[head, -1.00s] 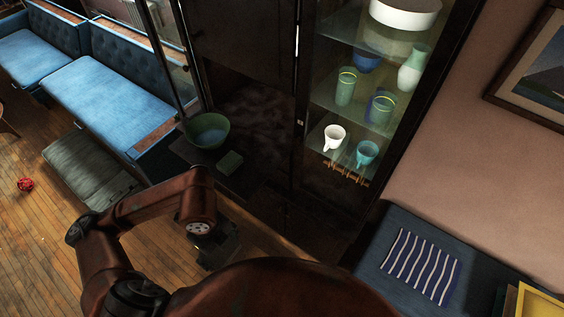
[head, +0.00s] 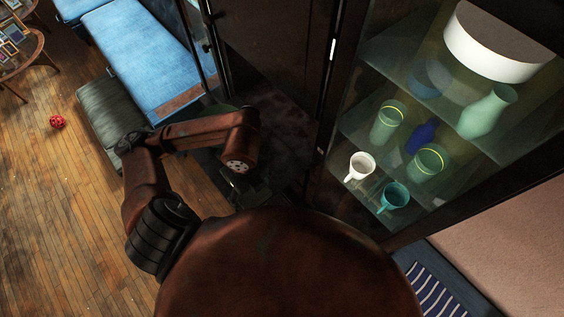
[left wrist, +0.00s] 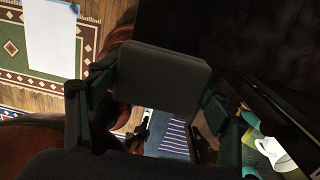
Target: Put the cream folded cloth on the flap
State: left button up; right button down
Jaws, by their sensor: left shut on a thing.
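My left gripper (head: 252,190) is low in front of the dark cabinet in the head view, mostly in shade. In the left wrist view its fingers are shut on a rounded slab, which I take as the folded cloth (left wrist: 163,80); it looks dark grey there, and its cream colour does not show. The flap (head: 205,163) appears to be the dark surface behind my left arm, largely hidden by it. I cannot tell whether the cloth touches it. My right gripper is not in view.
A green bowl (head: 224,107) shows only its rim behind my left arm. The glass cabinet holds a white mug (head: 360,166), a teal mug (head: 394,196) and several vessels. A striped cloth (head: 436,292) lies at the lower right. A red ball (head: 57,122) is on open floor.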

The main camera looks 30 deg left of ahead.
pick_arm(q)
jog(key=shift+w+f+b, duration=0.45)
jog(key=shift+w+b, duration=0.15)
jog(key=shift+b, duration=0.4)
jog(key=shift+w+f+b, duration=0.25)
jog(key=shift+w+b, duration=0.05)
jog(key=shift+b, duration=0.85)
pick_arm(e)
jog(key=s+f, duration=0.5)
pick_arm(q)
jog(key=w+p, duration=0.2)
jog(key=w, duration=0.2)
jog(key=p, duration=0.2)
send_over(275, 178)
jog(key=f, duration=0.7)
jog(key=shift+s+f, duration=0.25)
jog(key=shift+s, duration=0.05)
jog(key=shift+w+f, duration=0.25)
jog(key=shift+f, duration=0.1)
notch_tip(275, 178, down, 3)
jog(key=shift+w+r+p, duration=0.1)
jog(key=shift+p, duration=1)
jog(key=shift+f, duration=0.4)
jog(key=o, duration=1)
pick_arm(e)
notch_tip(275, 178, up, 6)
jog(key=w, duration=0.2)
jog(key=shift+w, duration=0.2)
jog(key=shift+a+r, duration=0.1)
